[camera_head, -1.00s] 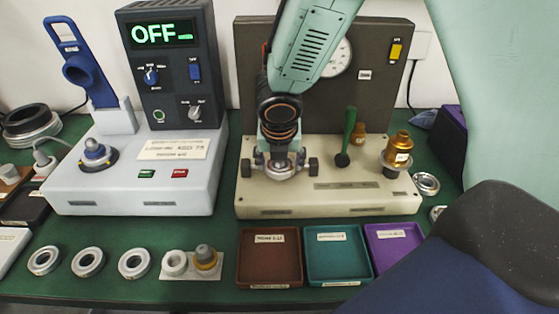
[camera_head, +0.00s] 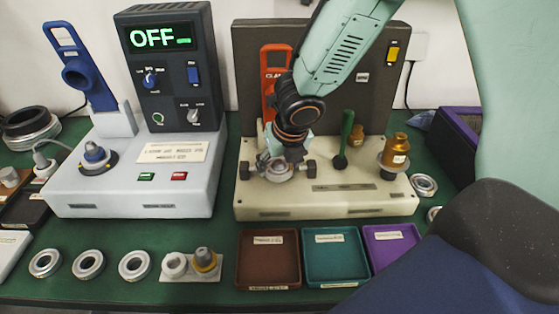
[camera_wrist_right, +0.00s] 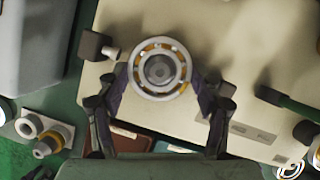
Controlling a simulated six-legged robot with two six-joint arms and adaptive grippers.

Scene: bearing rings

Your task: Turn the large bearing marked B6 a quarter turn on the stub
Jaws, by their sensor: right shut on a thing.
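A large bearing (camera_wrist_right: 184,68) sits around a grey stub (camera_wrist_right: 159,69) on the beige fixture (camera_head: 330,205). In the right wrist view it is a silver ring with orange-brown parts between its races. In the head view the bearing (camera_head: 277,172) is partly hidden by my gripper. My right gripper (camera_wrist_right: 160,85) is shut on the bearing, with one finger at each side. The right gripper (camera_head: 282,165) also shows in the head view, coming down from above and tilted. I cannot read a B6 mark. My left gripper is not in view.
Dark clamp knobs (camera_head: 309,169) flank the stub. A green-handled lever (camera_head: 345,140) and a brass cylinder (camera_head: 396,150) stand to the right. Brown (camera_head: 268,258), teal (camera_head: 336,255) and purple (camera_head: 392,245) trays lie in front. A white heater unit (camera_head: 140,175) stands left.

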